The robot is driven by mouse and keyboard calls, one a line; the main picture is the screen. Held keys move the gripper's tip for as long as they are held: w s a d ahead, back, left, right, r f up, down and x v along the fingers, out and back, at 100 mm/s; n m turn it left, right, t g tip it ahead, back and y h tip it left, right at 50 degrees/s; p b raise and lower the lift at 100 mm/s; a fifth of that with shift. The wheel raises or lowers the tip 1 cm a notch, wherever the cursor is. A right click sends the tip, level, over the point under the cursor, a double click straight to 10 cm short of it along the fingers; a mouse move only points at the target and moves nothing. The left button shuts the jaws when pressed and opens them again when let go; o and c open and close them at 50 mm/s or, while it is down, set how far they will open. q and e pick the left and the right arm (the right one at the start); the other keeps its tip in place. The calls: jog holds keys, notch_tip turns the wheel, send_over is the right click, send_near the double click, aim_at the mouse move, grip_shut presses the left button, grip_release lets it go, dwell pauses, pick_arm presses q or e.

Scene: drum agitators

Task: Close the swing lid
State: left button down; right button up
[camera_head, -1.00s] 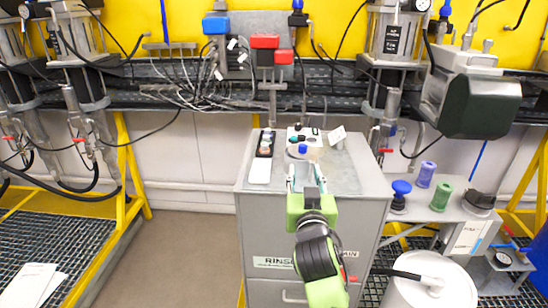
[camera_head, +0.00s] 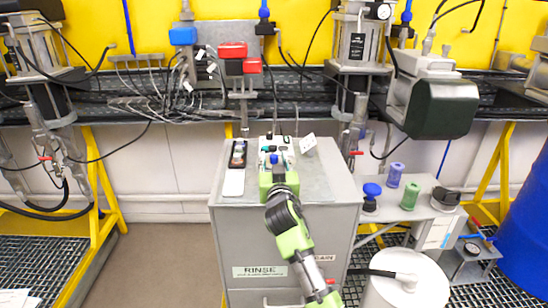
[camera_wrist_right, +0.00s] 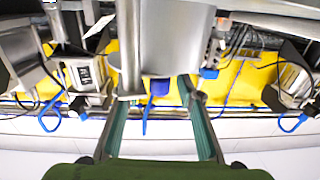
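No part is clearly identifiable as the swing lid. The grey cabinet (camera_head: 325,195) marked RINSE stands in the middle of the head view, its top flat. My right gripper (camera_head: 273,159) is over the rear part of that top, pointing away from me; its fingers are small and partly hidden there. In the right wrist view the two teal fingers (camera_wrist_right: 158,90) stand wide apart, with no held object visible. A large grey rounded part (camera_wrist_right: 165,35) hangs above and between them. Contact with it cannot be told. My left gripper is out of view.
A white drum (camera_head: 425,270) stands at front right, a blue drum (camera_head: 525,230) at far right.

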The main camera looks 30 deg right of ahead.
jog(key=shift+w+d, duration=0.1)
jog(key=shift+w, duration=0.05)
grip_shut()
jog(key=p, duration=0.1)
jog(key=n+y+p, duration=0.1)
jog(key=t+y+p, duration=0.1)
jog(key=shift+a+r+n, duration=0.25)
jog(key=shift+a+n, duration=0.05)
jog(key=shift+n, duration=0.1)
jog(key=shift+a+f+n+t+y+p, duration=0.2)
jog(key=shift+a+n+t+y+p, duration=0.15)
jog(key=shift+y+p, duration=0.4)
jog(key=shift+d, duration=0.1)
grip_release()
